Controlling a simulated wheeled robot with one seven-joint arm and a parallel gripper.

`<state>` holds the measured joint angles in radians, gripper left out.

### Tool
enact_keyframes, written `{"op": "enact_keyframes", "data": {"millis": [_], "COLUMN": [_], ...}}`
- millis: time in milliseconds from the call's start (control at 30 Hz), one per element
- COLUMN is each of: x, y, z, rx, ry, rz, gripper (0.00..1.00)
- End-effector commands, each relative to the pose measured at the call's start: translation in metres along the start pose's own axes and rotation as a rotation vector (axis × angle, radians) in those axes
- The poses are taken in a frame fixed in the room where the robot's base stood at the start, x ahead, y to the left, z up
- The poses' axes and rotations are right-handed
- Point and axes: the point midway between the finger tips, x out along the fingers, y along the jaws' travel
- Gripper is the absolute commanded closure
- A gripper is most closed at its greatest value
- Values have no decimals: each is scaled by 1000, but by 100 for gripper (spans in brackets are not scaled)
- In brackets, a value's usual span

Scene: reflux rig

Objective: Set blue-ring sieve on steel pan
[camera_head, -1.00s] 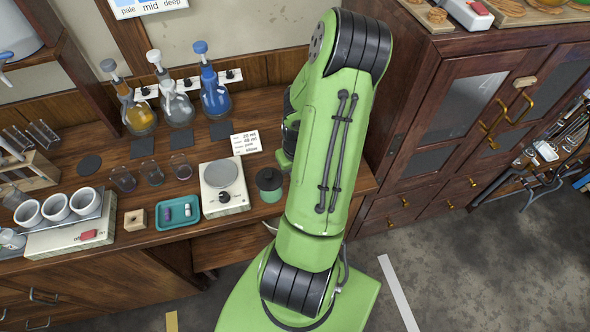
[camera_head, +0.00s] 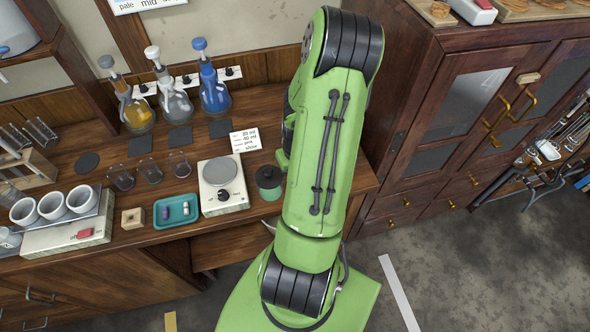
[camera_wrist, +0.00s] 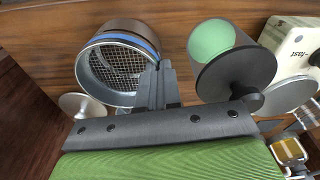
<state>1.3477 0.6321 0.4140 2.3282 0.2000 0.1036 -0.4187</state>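The blue-ring sieve (camera_wrist: 105,68) shows in the wrist view as a round metal wall with a blue band and wire mesh inside. My gripper (camera_wrist: 160,72) is at its right wall, fingers close together, one over the mesh side and one outside. It appears shut on the wall; the contact itself is hard to see. In the head view my arm hides the gripper and the sieve. I cannot make out the steel pan for certain in either view.
A green jar with a black lid (camera_head: 269,177) stands right of the white hotplate (camera_head: 223,186); the jar also shows beside my gripper (camera_wrist: 237,72). A teal tray (camera_head: 176,222), white cups and flasks stand further left. A wooden cabinet (camera_head: 440,130) rises to the right.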

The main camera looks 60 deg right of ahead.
Motion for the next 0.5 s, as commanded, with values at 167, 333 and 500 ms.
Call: {"op": "enact_keyframes", "data": {"millis": [167,333,500], "x": [2,2,2], "y": [0,0,0], "z": [0,0,0], "rx": [-1,-1,0], "ry": [1,1,1], "rz": [0,0,0], "gripper": [100,84,67]}}
